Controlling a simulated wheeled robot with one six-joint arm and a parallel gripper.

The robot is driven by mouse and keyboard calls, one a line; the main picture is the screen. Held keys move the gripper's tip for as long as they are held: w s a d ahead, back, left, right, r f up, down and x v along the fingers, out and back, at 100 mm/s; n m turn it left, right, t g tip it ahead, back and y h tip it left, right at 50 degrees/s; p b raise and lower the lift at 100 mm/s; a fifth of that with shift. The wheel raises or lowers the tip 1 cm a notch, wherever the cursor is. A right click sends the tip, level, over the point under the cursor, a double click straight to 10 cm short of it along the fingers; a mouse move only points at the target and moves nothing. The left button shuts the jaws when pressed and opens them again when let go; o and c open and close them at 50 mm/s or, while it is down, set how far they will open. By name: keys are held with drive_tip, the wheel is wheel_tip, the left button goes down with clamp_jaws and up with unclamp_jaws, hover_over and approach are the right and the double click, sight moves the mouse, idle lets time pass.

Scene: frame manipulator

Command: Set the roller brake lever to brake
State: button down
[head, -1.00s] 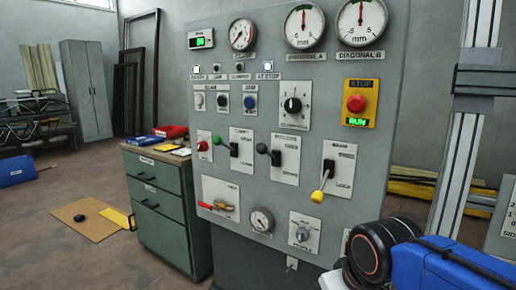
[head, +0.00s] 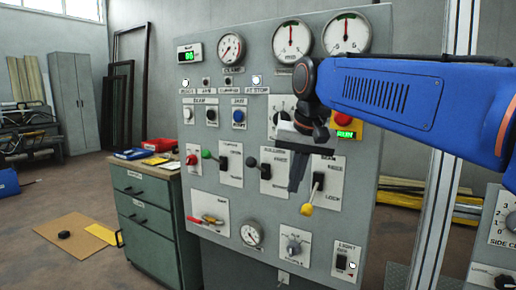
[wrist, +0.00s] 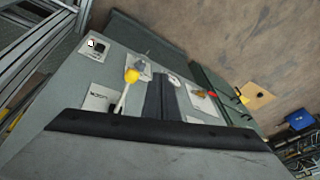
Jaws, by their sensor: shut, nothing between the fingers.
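The lever on the plate labelled for the rollers has a dark round knob (head: 252,162). It sticks out of its black slot block (head: 265,172) toward the left and slightly upward. My gripper (head: 294,188) is shut and empty, its dark fingers pointing down in front of the panel. In the head view it is right of the roller lever and left of the yellow-knobbed beam lever (head: 307,209), with no visible contact with either. The wrist view shows the shut fingers (wrist: 166,78) at its middle and the yellow knob (wrist: 132,75) to their left. The roller lever cannot be made out there.
A pressure gauge (head: 252,235) and a rotary knob (head: 293,247) are below. My blue arm covers the upper right of the panel. A green drawer cabinet (head: 150,215) stands at the left.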

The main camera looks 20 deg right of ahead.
drive_tip(key=w+r+m+g, duration=0.1)
drive_tip(key=w+r+m, duration=0.4)
drive_tip(key=w+r, duration=1)
wheel_tip(320, 180, up, 2)
drive_tip(key=shift+w+a+r, duration=0.15)
drive_tip(key=shift+r, duration=0.05)
drive_tip(key=shift+f, duration=0.1)
approach(257, 167)
drive_tip(key=f, duration=0.1)
drive_tip(key=shift+a+f, duration=0.4)
drive_tip(key=shift+f, duration=0.3)
drive_tip(key=shift+s, duration=0.25)
